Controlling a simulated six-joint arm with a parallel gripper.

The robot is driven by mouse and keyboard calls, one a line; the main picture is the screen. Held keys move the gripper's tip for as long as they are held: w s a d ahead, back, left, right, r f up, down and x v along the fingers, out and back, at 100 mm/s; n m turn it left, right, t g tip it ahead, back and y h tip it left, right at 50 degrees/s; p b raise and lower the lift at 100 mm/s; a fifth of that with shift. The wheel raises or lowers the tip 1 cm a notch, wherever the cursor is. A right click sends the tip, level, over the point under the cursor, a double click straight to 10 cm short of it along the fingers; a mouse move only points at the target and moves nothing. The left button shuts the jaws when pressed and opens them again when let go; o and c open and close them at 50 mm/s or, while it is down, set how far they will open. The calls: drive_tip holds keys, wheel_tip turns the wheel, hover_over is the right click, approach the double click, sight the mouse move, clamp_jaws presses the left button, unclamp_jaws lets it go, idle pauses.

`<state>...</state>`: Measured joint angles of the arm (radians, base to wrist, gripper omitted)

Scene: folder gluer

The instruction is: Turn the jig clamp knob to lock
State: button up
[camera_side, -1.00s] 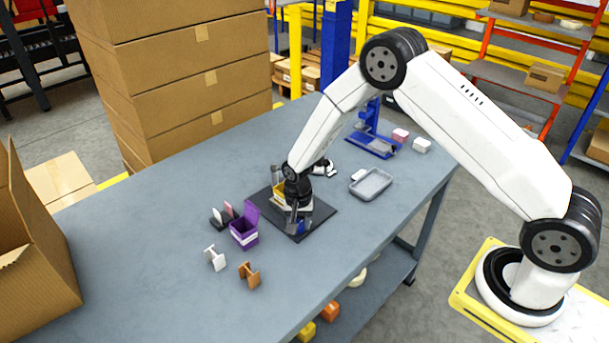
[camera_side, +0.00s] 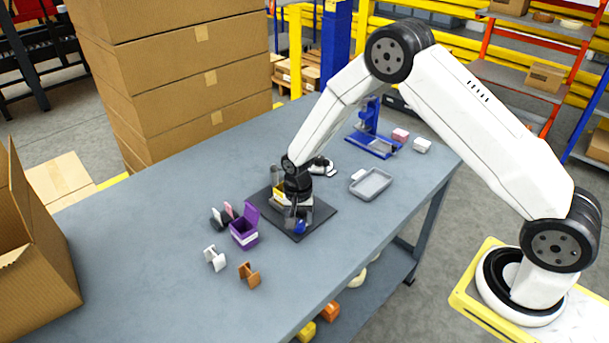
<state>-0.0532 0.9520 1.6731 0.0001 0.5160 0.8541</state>
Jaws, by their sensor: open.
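The jig is a dark square plate (camera_side: 318,218) on the grey table, with a yellow part (camera_side: 277,194) on its left side. A blue knob (camera_side: 299,228) sits near the plate's front edge. My gripper (camera_side: 298,223) points down over the front of the plate, its fingers apart on either side of the blue knob. Whether the fingers touch the knob is too small to tell. My wrist hides the middle of the jig.
A purple open box (camera_side: 244,232) and a small dark holder (camera_side: 222,216) stand left of the plate. White (camera_side: 214,258) and orange (camera_side: 249,274) pieces lie in front. A grey tray (camera_side: 371,184) and a blue stand (camera_side: 372,140) are to the right and behind.

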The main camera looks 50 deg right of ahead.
sight(300, 223)
drive_tip(key=shift+r, duration=3.05)
drive_tip(key=shift+s+r, duration=0.1)
drive_tip(key=shift+s+r, duration=0.1)
drive_tip(key=shift+r, duration=0.1)
drive_tip(key=s+d+r+n+t, duration=0.1)
drive_tip(key=s+r+n, duration=0.3)
drive_tip(key=s, duration=0.5)
drive_tip(key=s+d+r+n+t, duration=0.1)
drive_tip(key=s+r+n, duration=0.4)
drive_tip(key=s, duration=0.4)
drive_tip(key=shift+s+d+r+t, duration=0.2)
drive_tip(key=shift+d+r+t, duration=0.1)
drive_tip(key=shift+r, duration=0.55)
drive_tip(key=shift+o, duration=0.3)
drive_tip(key=shift+w, duration=0.15)
